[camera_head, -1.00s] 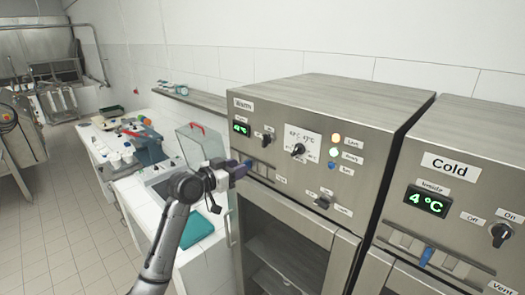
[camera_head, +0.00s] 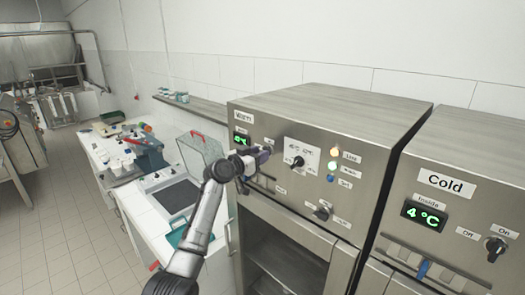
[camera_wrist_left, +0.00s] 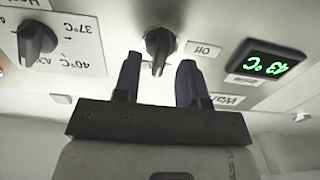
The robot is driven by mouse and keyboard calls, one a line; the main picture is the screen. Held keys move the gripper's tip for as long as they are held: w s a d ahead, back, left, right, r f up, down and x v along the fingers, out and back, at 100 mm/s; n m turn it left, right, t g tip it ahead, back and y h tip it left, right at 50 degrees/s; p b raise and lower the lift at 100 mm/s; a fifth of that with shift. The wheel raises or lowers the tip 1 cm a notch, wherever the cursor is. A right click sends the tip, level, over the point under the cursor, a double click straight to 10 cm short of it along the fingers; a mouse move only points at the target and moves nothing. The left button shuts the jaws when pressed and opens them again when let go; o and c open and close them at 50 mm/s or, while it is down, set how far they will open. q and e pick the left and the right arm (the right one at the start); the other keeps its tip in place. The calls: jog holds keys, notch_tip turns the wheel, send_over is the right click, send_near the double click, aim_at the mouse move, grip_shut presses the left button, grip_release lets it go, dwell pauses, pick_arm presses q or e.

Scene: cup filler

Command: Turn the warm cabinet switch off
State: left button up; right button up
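The warm cabinet (camera_head: 330,238) stands in the middle of the head view, with its green display (camera_head: 241,139) at the upper left of its panel. My left gripper (camera_head: 266,153) is at that panel, just right of the display, and hides the switch there. In the left wrist view, which is upside down, the dark switch knob (camera_wrist_left: 158,45) lies between the two spread fingertips of my left gripper (camera_wrist_left: 159,65). The gripper is open, with gaps to the knob on both sides. The display (camera_wrist_left: 267,64) reads 43 °C. My right gripper is out of view.
A temperature dial (camera_head: 297,162) and several lights (camera_head: 335,152) sit right of my gripper. A lower knob (camera_head: 322,210) is below. The cold cabinet (camera_head: 455,160) stands at the right. A white bench (camera_head: 135,205) with equipment runs along the left.

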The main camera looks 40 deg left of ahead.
pick_arm(q)
jog(key=shift+w+d, duration=0.15)
jog(key=shift+w, duration=0.75)
grip_shut()
